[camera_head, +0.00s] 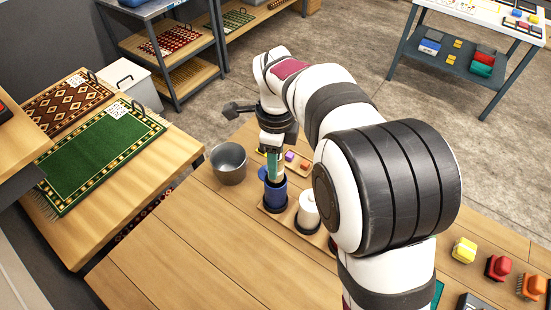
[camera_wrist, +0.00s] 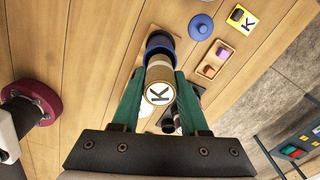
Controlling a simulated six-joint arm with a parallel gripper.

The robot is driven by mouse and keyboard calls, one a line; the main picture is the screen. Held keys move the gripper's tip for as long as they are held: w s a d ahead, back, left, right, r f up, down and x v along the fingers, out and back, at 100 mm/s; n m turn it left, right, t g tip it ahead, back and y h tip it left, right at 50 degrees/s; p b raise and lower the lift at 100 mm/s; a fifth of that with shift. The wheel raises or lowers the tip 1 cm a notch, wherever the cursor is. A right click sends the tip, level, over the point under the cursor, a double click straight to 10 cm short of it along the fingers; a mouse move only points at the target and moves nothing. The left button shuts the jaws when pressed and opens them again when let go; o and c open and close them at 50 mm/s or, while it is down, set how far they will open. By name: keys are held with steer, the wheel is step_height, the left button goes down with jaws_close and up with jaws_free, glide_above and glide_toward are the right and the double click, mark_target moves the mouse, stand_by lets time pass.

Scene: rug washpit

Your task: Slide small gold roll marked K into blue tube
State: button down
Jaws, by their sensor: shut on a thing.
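The small gold roll marked K (camera_wrist: 158,94) is held between the green fingers of my gripper (camera_wrist: 159,76), its pale K-marked end facing the wrist camera. My gripper (camera_head: 273,164) is upright, directly above the blue tube (camera_head: 275,194). The blue tube also shows in the wrist view (camera_wrist: 160,40), around or just beyond the roll's far end. The far end is hidden, so I cannot tell how deep it sits in the mouth. The tube stands on a wooden base (camera_head: 271,216).
A white container (camera_head: 308,210) stands right of the blue tube. A grey metal bucket (camera_head: 229,163) is close on the left.

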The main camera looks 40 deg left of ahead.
steer(key=shift+f, duration=0.25)
stand_by(0.3)
steer(key=shift+f, duration=0.8)
steer(key=shift+f, duration=1.15)
steer(key=c, duration=0.5)
jaws_free()
steer(key=shift+f, duration=0.1)
steer(key=shift+o, duration=0.8)
steer(key=shift+s+d, duration=0.1)
